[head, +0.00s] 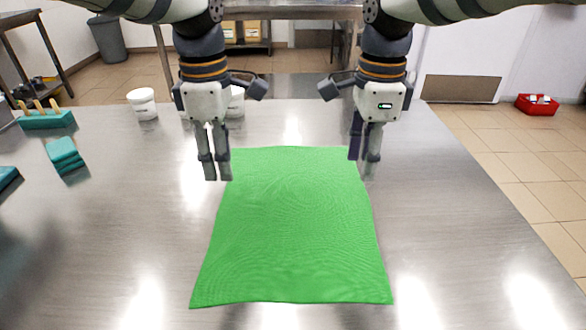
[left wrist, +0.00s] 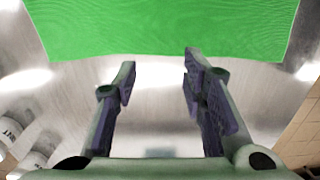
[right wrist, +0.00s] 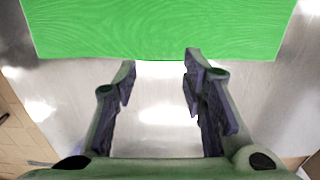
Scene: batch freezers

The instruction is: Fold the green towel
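The green towel (head: 292,230) lies flat and spread out on the metal table. Its far edge is narrower in the head view and its near edge is close to the bottom of the picture. My left gripper (head: 217,178) points down by the towel's far left corner, open and empty. My right gripper (head: 362,172) points down by the far right corner, also open and empty. The left wrist view shows the towel (left wrist: 165,25) beyond the open fingers, and the right wrist view shows the towel (right wrist: 155,28) likewise. Neither gripper holds the cloth.
White tubs (head: 143,103) stand at the table's back left. Teal blocks or cloths (head: 65,155) and a teal holder (head: 46,119) sit on the left. The steel table (head: 450,220) is clear to the right of the towel. A red bin (head: 537,106) stands on the floor.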

